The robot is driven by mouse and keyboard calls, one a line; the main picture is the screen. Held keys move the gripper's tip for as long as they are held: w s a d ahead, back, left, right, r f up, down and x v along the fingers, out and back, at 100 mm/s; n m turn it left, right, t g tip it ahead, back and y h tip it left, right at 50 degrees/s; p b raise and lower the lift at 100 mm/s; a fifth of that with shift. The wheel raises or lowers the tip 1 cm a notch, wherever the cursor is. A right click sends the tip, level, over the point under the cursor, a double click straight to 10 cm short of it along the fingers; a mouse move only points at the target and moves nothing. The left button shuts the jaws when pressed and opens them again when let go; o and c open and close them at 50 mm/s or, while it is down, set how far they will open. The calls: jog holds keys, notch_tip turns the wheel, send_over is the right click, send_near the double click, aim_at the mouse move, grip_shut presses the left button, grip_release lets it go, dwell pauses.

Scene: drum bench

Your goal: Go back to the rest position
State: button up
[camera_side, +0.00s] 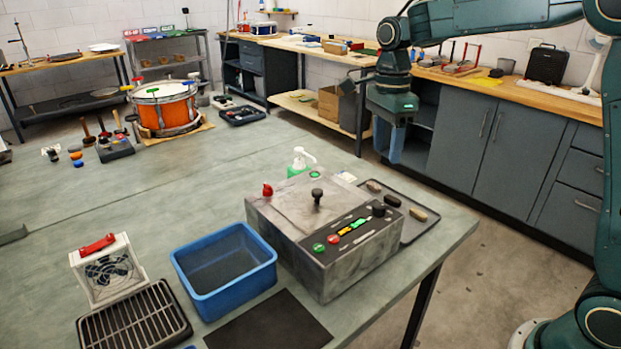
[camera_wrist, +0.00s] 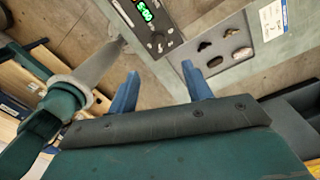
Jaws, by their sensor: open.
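My gripper (camera_side: 394,158) hangs in the air at the right of the side view, past the bench's right edge and higher than the grey machine. Its blue fingers point down. In the wrist view the two blue fingers (camera_wrist: 160,72) stand well apart, with nothing between them. The grey machine (camera_side: 320,235) with a control panel stands on the bench; part of its lit green display also shows in the wrist view (camera_wrist: 143,10). A grey tray (camera_side: 410,232) beside it holds several small dark and tan pieces.
A blue bin (camera_side: 225,270), a rack (camera_side: 134,322) and a small fan unit (camera_side: 104,268) stand at the bench's front left. An orange drum (camera_side: 166,110) stands at the back left. Grey cabinets (camera_side: 490,145) line the wall behind my arm. The bench's middle left is clear.

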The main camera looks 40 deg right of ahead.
jog(key=shift+r, duration=0.4)
jog(key=s+a+r+n+t, duration=0.1)
jog(key=s+r+n+t, duration=0.1)
jog(key=s+n, duration=0.35)
jog(key=s+a+r+n+t, duration=0.1)
jog(key=s+r+n, duration=0.2)
jog(key=s+n, duration=0.3)
jog(key=s+f+n+t, duration=0.3)
jog(key=s+f+n, duration=0.1)
jog(key=s+n, duration=0.7)
jog(key=shift+s+a, duration=0.45)
jog(key=shift+s, duration=0.65)
